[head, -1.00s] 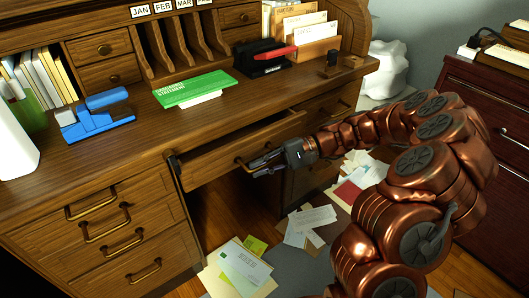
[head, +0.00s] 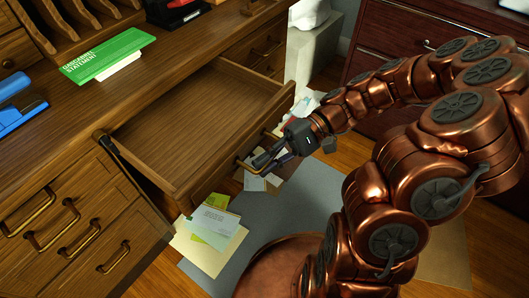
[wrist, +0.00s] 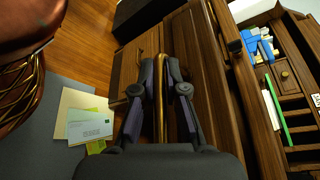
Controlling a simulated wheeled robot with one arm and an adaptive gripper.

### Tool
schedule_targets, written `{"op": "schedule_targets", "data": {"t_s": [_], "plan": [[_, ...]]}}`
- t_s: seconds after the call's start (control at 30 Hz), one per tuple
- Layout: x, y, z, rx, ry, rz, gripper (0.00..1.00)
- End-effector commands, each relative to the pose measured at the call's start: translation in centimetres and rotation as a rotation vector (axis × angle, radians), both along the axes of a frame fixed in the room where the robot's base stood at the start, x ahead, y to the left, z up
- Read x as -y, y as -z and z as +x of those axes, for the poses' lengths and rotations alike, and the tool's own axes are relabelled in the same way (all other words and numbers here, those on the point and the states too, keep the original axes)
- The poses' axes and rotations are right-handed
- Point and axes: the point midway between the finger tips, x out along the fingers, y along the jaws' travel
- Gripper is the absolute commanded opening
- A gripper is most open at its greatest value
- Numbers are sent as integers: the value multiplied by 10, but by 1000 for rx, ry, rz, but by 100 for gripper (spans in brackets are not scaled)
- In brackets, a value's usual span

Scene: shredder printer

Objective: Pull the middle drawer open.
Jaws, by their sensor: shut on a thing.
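The middle drawer (head: 187,125) of the wooden desk is pulled well out, and its inside looks empty. Its front panel (wrist: 212,75) shows close up in the wrist view. My gripper (head: 258,163) is at the drawer's front, shut on the brass handle (head: 243,167). In the wrist view, the two dark fingers of my gripper (wrist: 161,75) lie on both sides of the brass handle bar (wrist: 160,110). Part of the handle is hidden by the fingers in the head view.
Drawers with brass handles (head: 70,215) are at the left. A green statement card (head: 103,55) and a blue stapler (head: 20,112) are on the desktop. A dark red cabinet (head: 400,35) stands at the back right.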

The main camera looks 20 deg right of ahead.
Motion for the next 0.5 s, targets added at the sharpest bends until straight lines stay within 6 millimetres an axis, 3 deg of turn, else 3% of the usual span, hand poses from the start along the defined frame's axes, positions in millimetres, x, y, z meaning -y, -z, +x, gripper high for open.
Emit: {"op": "schedule_targets", "data": {"t_s": [0.27,0.3,0.5], "plan": [[-1,2,-3,-2,-12,-2,0],[-1,2,-3,-2,-12,-2,13],[-1,1,-2,-2,-8,-1,33]]}}
